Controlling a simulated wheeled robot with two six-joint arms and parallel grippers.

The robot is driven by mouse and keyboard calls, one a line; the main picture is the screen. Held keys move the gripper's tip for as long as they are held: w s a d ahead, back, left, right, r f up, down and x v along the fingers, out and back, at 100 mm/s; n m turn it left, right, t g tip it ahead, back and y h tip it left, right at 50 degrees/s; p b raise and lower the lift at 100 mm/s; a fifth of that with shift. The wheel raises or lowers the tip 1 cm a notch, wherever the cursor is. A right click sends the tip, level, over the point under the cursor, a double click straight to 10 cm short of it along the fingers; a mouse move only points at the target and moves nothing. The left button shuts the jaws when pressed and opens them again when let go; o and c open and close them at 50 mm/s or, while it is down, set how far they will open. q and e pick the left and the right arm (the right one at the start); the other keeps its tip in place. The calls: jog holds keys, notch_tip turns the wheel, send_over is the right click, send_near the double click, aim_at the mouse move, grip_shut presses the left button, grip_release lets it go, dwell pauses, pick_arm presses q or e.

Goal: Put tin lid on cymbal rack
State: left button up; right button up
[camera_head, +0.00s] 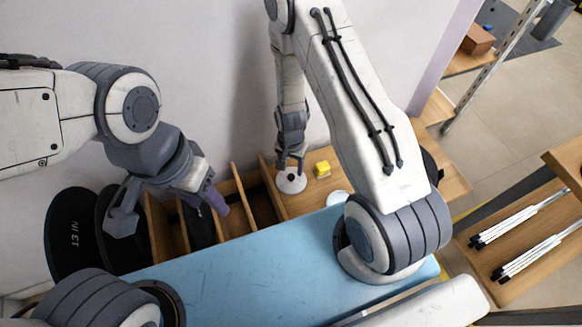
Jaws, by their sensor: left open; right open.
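A pale round disc with a dark centre (291,183), which looks like the tin lid, lies on the wooden surface right of the rack. My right gripper (291,167) points down over it, open, with its fingertips close to the disc; I cannot tell whether they touch. The wooden rack with upright dividers (240,196) stands behind the blue surface, with a dark disc-like thing (199,228) in one slot.
A yellow block (322,169) sits right of the disc. A second pale disc (337,198) is partly hidden by my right arm. Large black discs (72,238) stand at the left. The blue surface (250,275) is clear in the middle.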

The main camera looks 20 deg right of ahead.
notch_tip(320, 180, up, 7)
jog(key=p, duration=0.6)
notch_tip(320, 180, up, 8)
jog(key=n, duration=0.3)
send_over(291, 177)
jog(key=a, duration=0.5)
jog(key=s+a+r+n, duration=0.3)
jog(key=a+r+n, duration=0.15)
jog(key=r, duration=0.45)
jog(key=s+a+r+n+y, duration=0.1)
jog(key=s+a+r+n, duration=0.1)
jog(key=s+r+n, duration=0.6)
jog(key=s+r, duration=0.6)
jog(key=s, duration=0.2)
jog(key=shift+r, duration=0.25)
jog(key=shift+n, duration=0.25)
notch_tip(291, 177, up, 8)
jog(key=p, duration=0.8)
jog(key=shift+r, duration=0.2)
